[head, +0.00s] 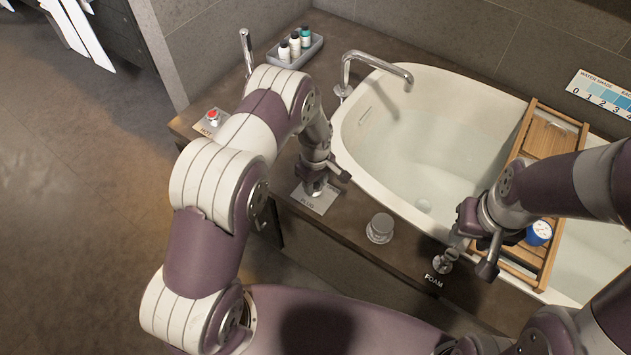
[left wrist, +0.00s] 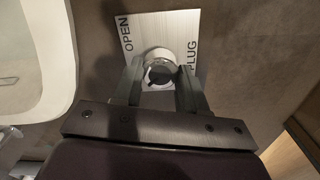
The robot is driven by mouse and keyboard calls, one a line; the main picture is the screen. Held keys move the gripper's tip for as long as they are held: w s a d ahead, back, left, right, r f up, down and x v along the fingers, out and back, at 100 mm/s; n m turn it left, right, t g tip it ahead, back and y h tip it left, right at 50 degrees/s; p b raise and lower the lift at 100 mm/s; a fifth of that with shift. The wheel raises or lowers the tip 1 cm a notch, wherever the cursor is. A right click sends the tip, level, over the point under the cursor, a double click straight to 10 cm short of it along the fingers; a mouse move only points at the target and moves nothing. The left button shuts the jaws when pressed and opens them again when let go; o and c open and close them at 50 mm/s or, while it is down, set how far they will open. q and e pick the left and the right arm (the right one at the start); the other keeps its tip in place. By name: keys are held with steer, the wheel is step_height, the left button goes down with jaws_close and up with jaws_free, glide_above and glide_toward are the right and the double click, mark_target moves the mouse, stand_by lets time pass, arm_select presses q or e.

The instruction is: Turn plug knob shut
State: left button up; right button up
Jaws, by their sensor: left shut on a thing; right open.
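The plug knob (left wrist: 158,68) is a round metal knob on a silver plate (left wrist: 182,24) lettered OPEN and PLUG in the left wrist view. In the head view the plate (head: 322,204) lies on the tub's brown surround, and my gripper hides most of the knob. My left gripper (head: 318,187) points down over the plate; in the left wrist view its fingers (left wrist: 158,88) are on either side of the knob, shut on it. A dark mark shows on the knob's face. My right gripper (head: 470,238) is open above the tub's front edge, near the foam knob.
A metal knob (head: 380,228) stands right of the plate, and the foam knob (head: 444,258) further right. The white tub (head: 400,140) lies behind, with a faucet (head: 375,58) and wooden caddy (head: 548,130). A red-topped HOT control (head: 212,116) and bottle tray (head: 312,46) are left.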

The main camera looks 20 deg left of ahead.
mark_target(315, 185)
arm_select(q)
steer(key=o, duration=1.1)
steer(key=shift+c, duration=0.2)
step_height(315, 185, up, 13)
steer(key=p, duration=0.1)
steer(key=shift+f, duration=0.15)
